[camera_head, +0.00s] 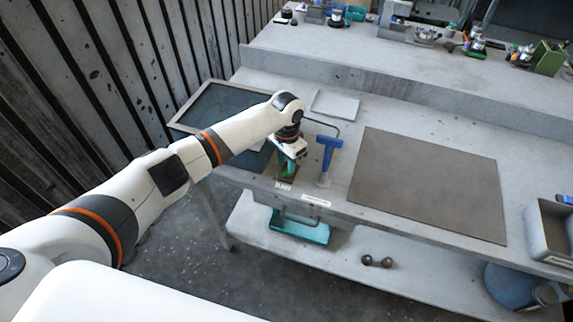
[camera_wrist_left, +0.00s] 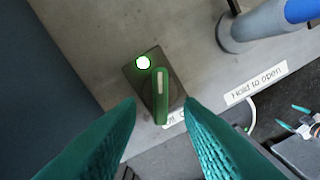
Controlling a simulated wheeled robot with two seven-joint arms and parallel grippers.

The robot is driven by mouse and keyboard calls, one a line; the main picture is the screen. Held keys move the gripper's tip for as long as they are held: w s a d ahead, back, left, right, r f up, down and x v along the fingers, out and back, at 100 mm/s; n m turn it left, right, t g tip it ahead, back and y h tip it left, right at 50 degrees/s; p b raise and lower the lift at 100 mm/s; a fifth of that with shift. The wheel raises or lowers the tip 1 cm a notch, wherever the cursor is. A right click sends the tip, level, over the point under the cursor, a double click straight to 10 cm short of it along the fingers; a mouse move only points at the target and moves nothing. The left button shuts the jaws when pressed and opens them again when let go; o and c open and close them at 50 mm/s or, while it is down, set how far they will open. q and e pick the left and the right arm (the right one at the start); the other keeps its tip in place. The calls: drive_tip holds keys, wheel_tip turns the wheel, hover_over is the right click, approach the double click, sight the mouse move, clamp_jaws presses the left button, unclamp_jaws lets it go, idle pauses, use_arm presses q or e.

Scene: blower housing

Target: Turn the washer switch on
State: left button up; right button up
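The washer switch shows in the left wrist view as a dark plate with a green knob (camera_wrist_left: 160,95) that has a pale stripe. The knob points up and down the picture. A round lamp (camera_wrist_left: 143,63) beside it glows white with a green rim. My left gripper (camera_wrist_left: 153,103) is open, with its two teal fingers apart on either side of the knob's near end. I cannot tell whether they touch it. In the head view my left gripper (camera_head: 287,165) points down over the switch at the bench's front edge and mostly hides it. A label below the knob is partly hidden.
A blue-handled tap (camera_head: 327,152) stands close right of my gripper, with a "Hold to open" label (camera_wrist_left: 256,84) near it. A dark basin (camera_head: 215,108) lies left. A brown mat (camera_head: 430,185) lies right. A teal tray (camera_head: 300,228) sits below the bench.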

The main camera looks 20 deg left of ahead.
sight(286, 168)
use_arm(q)
wheel_tip(286, 168, up, 10)
drive_tip(key=b, duration=0.1)
drive_tip(key=shift+b, duration=0.3)
